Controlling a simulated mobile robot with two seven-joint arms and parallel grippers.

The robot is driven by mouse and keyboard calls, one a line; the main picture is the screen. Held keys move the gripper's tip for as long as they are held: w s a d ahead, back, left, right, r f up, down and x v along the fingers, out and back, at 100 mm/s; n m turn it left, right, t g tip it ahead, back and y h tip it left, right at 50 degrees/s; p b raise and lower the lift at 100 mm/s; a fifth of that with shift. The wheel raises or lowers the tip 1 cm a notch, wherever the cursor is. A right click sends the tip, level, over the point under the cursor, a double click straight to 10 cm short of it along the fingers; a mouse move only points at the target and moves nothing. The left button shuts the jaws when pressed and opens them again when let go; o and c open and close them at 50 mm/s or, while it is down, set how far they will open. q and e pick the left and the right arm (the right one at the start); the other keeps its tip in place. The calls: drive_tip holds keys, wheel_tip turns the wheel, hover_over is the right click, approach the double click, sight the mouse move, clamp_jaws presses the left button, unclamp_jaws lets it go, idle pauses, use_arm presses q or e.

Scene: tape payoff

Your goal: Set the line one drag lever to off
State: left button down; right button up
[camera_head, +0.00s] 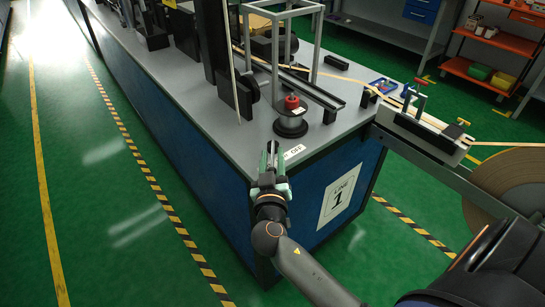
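My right gripper (270,153) is in front of the near corner of the grey bench, with its fingers pointing up and away from the camera. No object shows clearly between its fingers, and their gap is too small to judge. A small white label (293,152) with dark letters is on the bench edge just right of the fingertips. No part can be made out for certain as the line one drag lever. My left gripper is not in view.
A red knob (291,102) on a round black base stands near the bench corner. A metal frame (276,60) rises behind it. A large tape reel (515,185) is at right. Green floor (110,220) is open at left.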

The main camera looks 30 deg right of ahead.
clamp_jaws()
idle(1.1)
